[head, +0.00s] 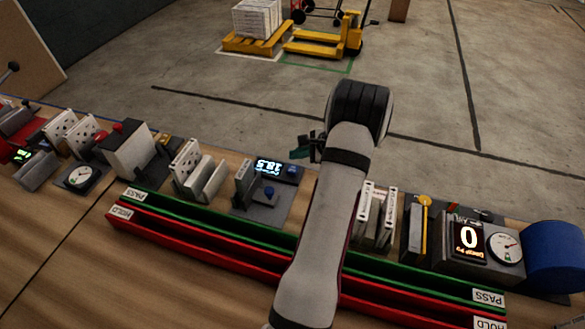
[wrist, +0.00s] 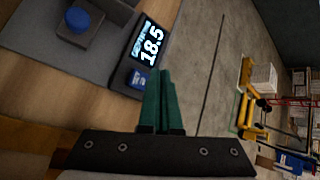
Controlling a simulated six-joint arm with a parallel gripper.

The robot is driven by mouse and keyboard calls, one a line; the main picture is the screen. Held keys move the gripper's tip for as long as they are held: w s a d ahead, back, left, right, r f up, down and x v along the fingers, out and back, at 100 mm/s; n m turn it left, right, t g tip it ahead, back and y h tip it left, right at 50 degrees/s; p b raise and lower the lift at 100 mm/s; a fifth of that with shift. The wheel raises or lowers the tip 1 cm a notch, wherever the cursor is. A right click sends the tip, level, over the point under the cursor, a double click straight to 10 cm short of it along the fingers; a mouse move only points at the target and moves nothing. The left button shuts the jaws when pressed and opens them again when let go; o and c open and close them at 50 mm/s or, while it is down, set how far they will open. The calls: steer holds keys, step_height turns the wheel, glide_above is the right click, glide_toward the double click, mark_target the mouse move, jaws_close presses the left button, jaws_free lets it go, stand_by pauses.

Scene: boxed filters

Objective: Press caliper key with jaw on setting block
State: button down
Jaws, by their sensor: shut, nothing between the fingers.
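The caliper station is a grey base (head: 262,213) on the bench, with a lit display (head: 269,166) reading 18.5. A blue key (head: 293,170) sits at the display's right end; it also shows in the wrist view (wrist: 137,78). A grey block with a round blue knob (head: 268,191) stands on the base, and an upright grey block (head: 243,183) is at its left. I cannot tell whether jaw and setting block touch. My gripper (head: 303,150) is shut and empty, its green fingers (wrist: 160,76) beside the display end, apart from the key.
A green PASS rail (head: 190,219) and a red HOLD rail (head: 180,244) run along the front. White filters (head: 376,216) stand right of my arm. Other filters, gauges and a blue roll (head: 555,256) line the bench. Open floor lies behind, with a yellow pallet truck (head: 330,42).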

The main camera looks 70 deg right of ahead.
mark_target(289, 166)
steer(key=shift+f, duration=1.25)
steer(key=shift+f, duration=0.1)
stand_by(1.0)
steer(key=shift+f, duration=0.35)
steer(key=shift+f, duration=0.5)
stand_by(0.5)
steer(key=shift+r, duration=0.95)
steer(key=shift+r, duration=0.1)
steer(key=shift+r, duration=2.45)
